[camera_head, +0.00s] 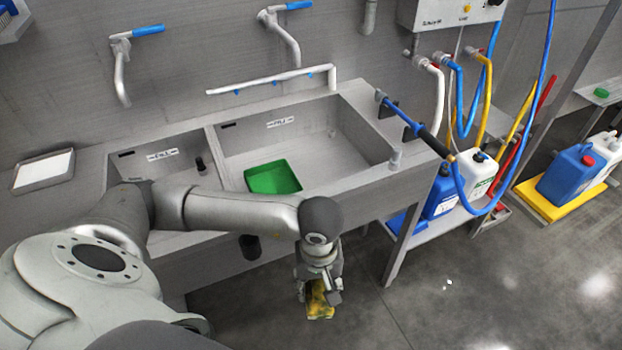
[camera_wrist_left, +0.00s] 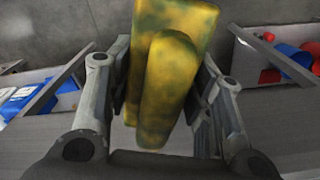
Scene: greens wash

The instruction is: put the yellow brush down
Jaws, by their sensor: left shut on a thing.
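The yellow brush (camera_head: 319,303) has a mottled yellow-green body. My left gripper (camera_head: 318,284) is shut on it, in front of the sink's front edge and over the grey floor. In the left wrist view the brush (camera_wrist_left: 170,75) stands between the two fingers of my left gripper (camera_wrist_left: 165,110), filling the middle of the picture. Its lower end in the head view hangs below the fingers, and its bristles cannot be made out. My right gripper is not in view.
A two-basin steel sink (camera_head: 345,185) stands behind my left arm, with a green tub (camera_head: 272,178) in the right basin. Blue and white canisters (camera_head: 474,172) stand on a low shelf to the right, near hanging hoses (camera_head: 487,95).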

